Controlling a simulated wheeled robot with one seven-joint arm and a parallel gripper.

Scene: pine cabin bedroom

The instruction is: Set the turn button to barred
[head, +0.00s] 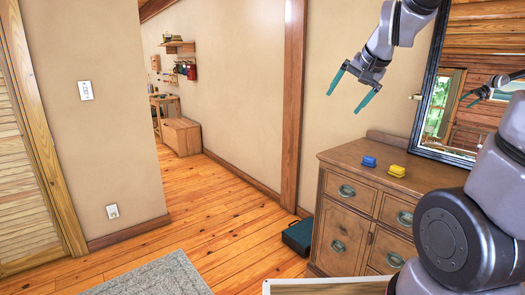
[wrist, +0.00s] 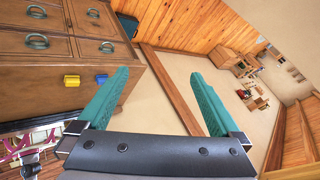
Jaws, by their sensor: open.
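I cannot make out a turn button in either view. A louvred door (head: 22,160) stands at the far left of the head view, and no button shows on its visible part. My gripper (head: 344,102) is raised in the air, in front of the beige wall and above the left part of the dresser. Its two teal fingers are spread apart with nothing between them. In the wrist view my gripper (wrist: 160,78) is also open and empty, with the dresser to its left.
The wooden dresser (head: 340,192) carries a blue block (head: 369,161), a yellow block (head: 397,170) and a dark-framed mirror (head: 434,75). A dark teal case (head: 298,236) lies on the floor beside it. A grey rug (head: 160,277) lies in front. The plank floor toward the passage is clear.

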